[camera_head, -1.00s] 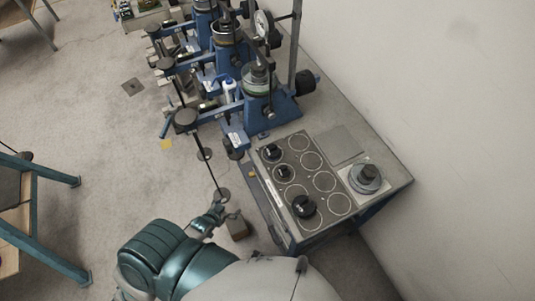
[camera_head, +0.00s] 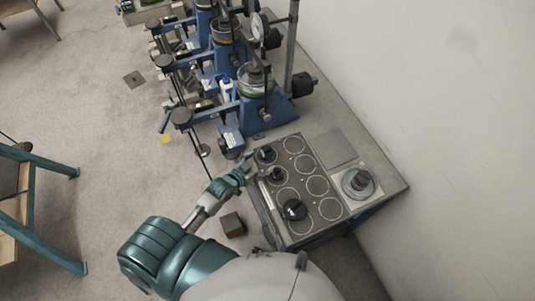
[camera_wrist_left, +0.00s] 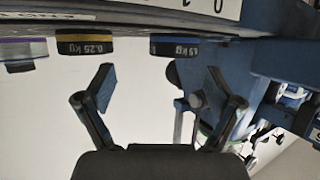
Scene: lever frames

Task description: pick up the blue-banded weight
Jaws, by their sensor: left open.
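The wrist view is upside down. In it the blue-banded weight (camera_wrist_left: 173,46), a short dark cylinder with a partly legible kg label, stands roughly in line with the gap between my fingers. My left gripper (camera_wrist_left: 168,98) is open and empty, apart from the weight. A yellow-banded 0.25 kg weight (camera_wrist_left: 85,45) is beside it, and a purple-banded one (camera_wrist_left: 22,50) is cut by the left edge. In the head view my left gripper (camera_head: 243,172) is at the left edge of the weight tray (camera_head: 316,186). Band colours do not show there. My right gripper is not in view.
Other dark weights, such as the large one (camera_head: 293,209), stand on the tray's marked circles. A round scale (camera_head: 360,183) sits to the right. Blue lever frames (camera_head: 256,100) stand beyond the tray. A brown block (camera_head: 232,224) lies on the floor below my arm.

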